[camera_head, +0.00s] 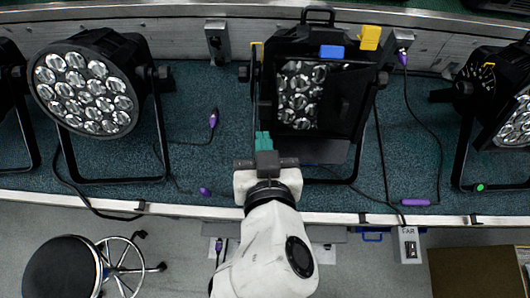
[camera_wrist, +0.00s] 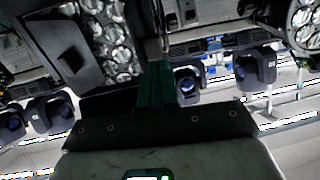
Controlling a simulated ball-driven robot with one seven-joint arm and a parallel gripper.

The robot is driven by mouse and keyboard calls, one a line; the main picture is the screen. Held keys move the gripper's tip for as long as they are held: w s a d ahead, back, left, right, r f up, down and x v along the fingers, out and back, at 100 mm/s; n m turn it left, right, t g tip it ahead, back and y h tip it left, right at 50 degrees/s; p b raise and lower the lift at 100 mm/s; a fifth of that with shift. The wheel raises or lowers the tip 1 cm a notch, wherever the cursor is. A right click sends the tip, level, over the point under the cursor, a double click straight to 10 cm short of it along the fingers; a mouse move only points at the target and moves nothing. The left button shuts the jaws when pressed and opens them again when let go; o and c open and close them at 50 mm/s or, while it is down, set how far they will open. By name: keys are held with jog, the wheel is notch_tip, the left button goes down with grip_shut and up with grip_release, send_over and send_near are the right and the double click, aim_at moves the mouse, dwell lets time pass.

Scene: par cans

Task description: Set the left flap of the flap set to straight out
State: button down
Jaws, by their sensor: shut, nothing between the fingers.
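The flap set (camera_head: 352,95) is on the front of the middle lamp, around its lenses (camera_head: 301,95). Its left flap (camera_head: 255,85) shows nearly edge-on as a thin upright strip at the left of the lenses, so its exact angle is hard to tell. My gripper (camera_head: 263,140) is shut and empty, its green fingertips by the lower end of that strip; contact cannot be told. In the wrist view the green fingers (camera_wrist: 155,85) are together beside the lenses (camera_wrist: 110,35), with a wide dark flap (camera_wrist: 60,45) at the far left.
A blue tab (camera_head: 332,51) and a yellow tab (camera_head: 369,37) are at the top of the lamp. Another lamp (camera_head: 88,88) stands left, and one more (camera_head: 500,100) at the right edge. Purple-ended cables (camera_head: 415,202) lie on the blue bench. A black stool (camera_head: 62,268) stands in front.

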aim_at(260, 114)
jog(key=p+x, duration=0.1)
jog(key=x, duration=0.5)
jog(key=shift+w+f, duration=0.1)
jog(key=shift+w, duration=0.1)
jog(key=shift+w+a+f+b, duration=0.25)
jog(key=shift+w+a+b, duration=0.15)
jog(key=shift+w+a, duration=0.1)
jog(key=shift+d, duration=0.25)
